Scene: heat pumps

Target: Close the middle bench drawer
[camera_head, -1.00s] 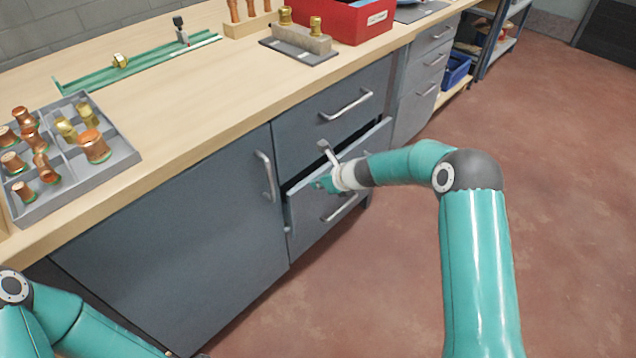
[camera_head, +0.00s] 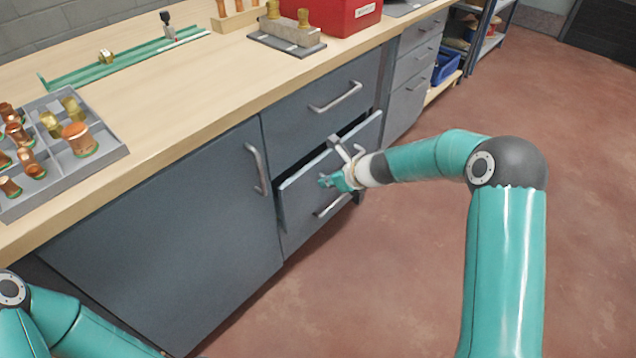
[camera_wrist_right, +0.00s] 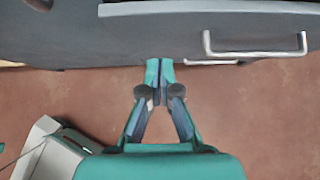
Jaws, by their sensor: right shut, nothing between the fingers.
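The middle bench drawer (camera_head: 301,196) is in the grey cabinet under the worktop in the head view. It stands partly pulled out, with a dark gap along its top edge. My right gripper (camera_head: 326,181) is shut and empty, in front of the drawer face. In the right wrist view its closed fingertips (camera_wrist_right: 160,65) point toward the cabinet, with a bar handle (camera_wrist_right: 255,46) to their right. I cannot tell if the fingertips touch the drawer. My left gripper is out of view; only part of my left arm shows at the lower left.
The closed drawer (camera_head: 320,105) above has a bar handle. A cabinet door (camera_head: 170,230) is left of the drawers. The worktop (camera_head: 165,100) holds a compartment tray (camera_head: 105,160) of fittings and a red box (camera_head: 335,15). The floor (camera_head: 400,270) in front is clear.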

